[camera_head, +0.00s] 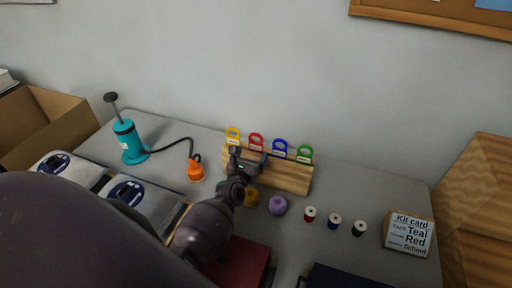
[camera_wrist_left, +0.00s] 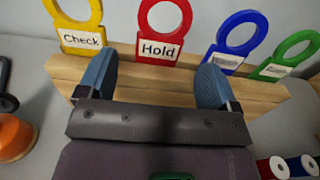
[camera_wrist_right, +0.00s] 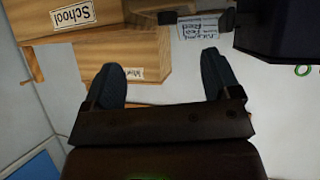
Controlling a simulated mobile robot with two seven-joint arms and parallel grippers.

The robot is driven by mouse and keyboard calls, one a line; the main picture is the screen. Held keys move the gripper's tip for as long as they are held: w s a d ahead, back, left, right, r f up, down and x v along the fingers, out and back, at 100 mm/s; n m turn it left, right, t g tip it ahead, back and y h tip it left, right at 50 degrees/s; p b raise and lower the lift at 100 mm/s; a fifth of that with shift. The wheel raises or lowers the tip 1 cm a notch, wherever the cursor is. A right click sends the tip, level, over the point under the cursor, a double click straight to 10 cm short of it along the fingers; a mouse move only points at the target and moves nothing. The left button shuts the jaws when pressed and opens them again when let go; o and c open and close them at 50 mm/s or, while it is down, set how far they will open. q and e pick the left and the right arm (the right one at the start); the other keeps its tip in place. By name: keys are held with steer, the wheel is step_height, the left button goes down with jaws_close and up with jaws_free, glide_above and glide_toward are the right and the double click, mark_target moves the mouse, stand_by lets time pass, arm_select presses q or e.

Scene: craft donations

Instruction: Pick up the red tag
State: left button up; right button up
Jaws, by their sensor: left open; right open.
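The red tag (camera_head: 256,141) stands upright in a wooden rack (camera_head: 290,178) at the back of the table, between a yellow tag (camera_head: 233,136) and a blue tag (camera_head: 280,148). In the left wrist view the red tag (camera_wrist_left: 164,30) has a ring top and a label reading "Hold". My left gripper (camera_head: 250,160) is open at the rack, in front of the red tag. In the left wrist view its two fingers (camera_wrist_left: 155,85) lie to either side below the tag, with nothing between them. My right gripper (camera_wrist_right: 160,80) is open and empty, shown only in the right wrist view.
A green tag (camera_head: 304,154) stands at the rack's right end. Yarn balls, including a purple one (camera_head: 277,206), and several thread spools (camera_head: 334,221) lie in front. A teal pump (camera_head: 129,141) with an orange end (camera_head: 195,170) stands left. A kit card (camera_head: 409,233) stands right.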

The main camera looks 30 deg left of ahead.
mark_target(256, 146)
arm_select(q)
steer(key=shift+b+x, duration=0.8)
steer(key=shift+x, duration=1.8)
steer(key=shift+a+r, duration=0.1)
steer(key=c, duration=1)
